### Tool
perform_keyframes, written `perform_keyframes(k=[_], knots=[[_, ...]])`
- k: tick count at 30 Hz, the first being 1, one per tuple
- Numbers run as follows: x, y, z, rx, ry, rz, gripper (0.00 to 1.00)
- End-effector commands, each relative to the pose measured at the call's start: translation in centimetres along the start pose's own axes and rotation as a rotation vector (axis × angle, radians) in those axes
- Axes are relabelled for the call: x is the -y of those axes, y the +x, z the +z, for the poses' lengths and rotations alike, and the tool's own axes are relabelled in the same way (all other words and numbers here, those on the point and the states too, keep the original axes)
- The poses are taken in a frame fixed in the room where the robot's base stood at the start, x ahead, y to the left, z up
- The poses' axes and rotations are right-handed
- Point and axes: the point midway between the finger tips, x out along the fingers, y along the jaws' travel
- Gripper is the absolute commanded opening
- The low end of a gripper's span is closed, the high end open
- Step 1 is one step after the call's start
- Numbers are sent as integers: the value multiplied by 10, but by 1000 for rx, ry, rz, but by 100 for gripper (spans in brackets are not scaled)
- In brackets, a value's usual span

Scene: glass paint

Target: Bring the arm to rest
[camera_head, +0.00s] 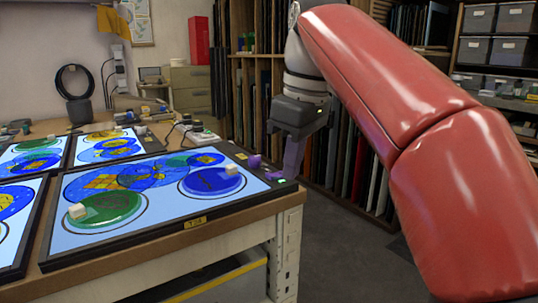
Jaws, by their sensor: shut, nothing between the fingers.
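My arm, in a red cover, reaches in from the right of the head view. My gripper (291,160) points down past the right corner of the lit glass panel (150,222). Its purple fingers look closed, with nothing seen between them. It is beside a small purple piece (254,161) near the panel's edge; I cannot tell whether they touch. On the panel, a pale block (77,211) sits on the green disc (106,208) and another pale block (231,169) sits by the blue disc (212,180).
More lit panels lie behind and to the left. Racks of glass sheets (355,170) stand behind the arm, and shelves with grey bins (507,51) are at right. Floor is open below the gripper.

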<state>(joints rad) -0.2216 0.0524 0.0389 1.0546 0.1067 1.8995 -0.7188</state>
Motion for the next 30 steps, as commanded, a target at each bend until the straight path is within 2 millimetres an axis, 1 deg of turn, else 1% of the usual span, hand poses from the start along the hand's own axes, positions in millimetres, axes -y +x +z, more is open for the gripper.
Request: perform_keyframes(k=[8, 11, 14, 17, 18, 20, 21, 23, 24, 27, 30], knots=[[2, 18, 27, -27, 151, 51, 0], [4, 29, 41, -43, 226, 76, 0], [8, 46, 61, -65, 323, 109, 0], [14, 71, 88, -98, 449, 154, 0], [17, 83, 101, -113, 504, 172, 0], [23, 103, 120, -138, 584, 198, 0], [27, 117, 133, -155, 638, 216, 0], [34, 139, 151, -180, 712, 240, 0], [39, 153, 162, -197, 759, 255, 0], [50, 186, 186, -236, 856, 284, 0], [58, 210, 203, -265, 923, 304, 0]])
